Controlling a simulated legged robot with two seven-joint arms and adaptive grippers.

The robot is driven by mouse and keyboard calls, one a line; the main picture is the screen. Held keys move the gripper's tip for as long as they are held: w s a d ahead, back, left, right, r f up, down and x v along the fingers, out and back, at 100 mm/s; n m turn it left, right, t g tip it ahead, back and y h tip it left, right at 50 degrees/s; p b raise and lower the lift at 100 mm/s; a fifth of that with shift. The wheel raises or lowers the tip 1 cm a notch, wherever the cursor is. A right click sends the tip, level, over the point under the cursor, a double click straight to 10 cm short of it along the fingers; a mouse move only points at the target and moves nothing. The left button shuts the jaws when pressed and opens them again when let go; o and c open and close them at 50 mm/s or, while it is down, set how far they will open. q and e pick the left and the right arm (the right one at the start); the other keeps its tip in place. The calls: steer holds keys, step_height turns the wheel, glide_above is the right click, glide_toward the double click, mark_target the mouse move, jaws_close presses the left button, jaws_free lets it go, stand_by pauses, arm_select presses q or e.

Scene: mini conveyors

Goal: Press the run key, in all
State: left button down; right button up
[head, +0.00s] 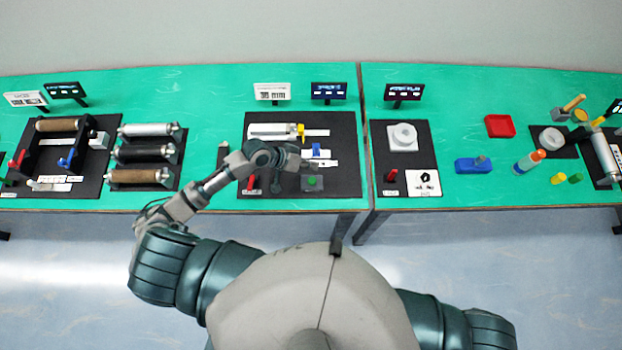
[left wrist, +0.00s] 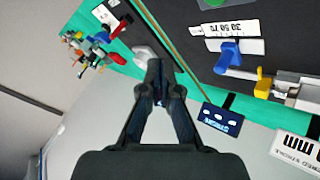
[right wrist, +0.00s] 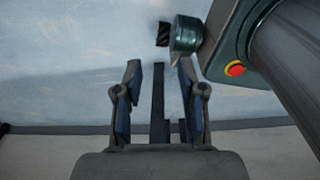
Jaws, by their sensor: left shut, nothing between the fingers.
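A green button on a grey box (head: 312,181) sits at the front of the middle station's black mat (head: 345,180); no lettering on it is legible. A sliver of green (left wrist: 209,3) shows at the top edge of the left wrist view. My left gripper (head: 309,164) is above that mat, behind and above the button in the picture, apart from it. Its fingers are together and empty in the left wrist view (left wrist: 158,78). My right gripper (right wrist: 158,78) is open and empty over the floor, and is out of the head view.
Beside the left gripper are a blue slider (head: 316,148), a yellow slider (head: 300,130) and a scale label (left wrist: 226,27). A red lever (head: 251,182) stands at the mat's front left. Displays (head: 328,91) line the back. A gap separates the two green tables (head: 364,100).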

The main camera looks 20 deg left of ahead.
arm_select(q)
steer(key=b, duration=0.5)
glide_above(309, 180)
step_height(309, 180, down, 8)
steer(key=shift+r, duration=0.2)
steer(key=shift+w+d+f, duration=0.1)
steer(key=shift+d+f, duration=0.05)
steer(key=shift+f, duration=0.2)
steer(key=shift+d+f, duration=0.15)
steer(key=shift+f, duration=0.05)
steer(key=shift+f+b, duration=0.1)
steer(key=shift+b, duration=0.2)
arm_select(e)
steer(key=f, duration=0.2)
steer(key=d+f, duration=0.1)
steer(key=f, duration=0.2)
steer(key=shift+d+f, duration=0.1)
steer(key=shift+f, duration=0.2)
arm_select(q)
steer(key=shift+a, duration=0.3)
arm_select(e)
steer(key=shift+a, duration=0.25)
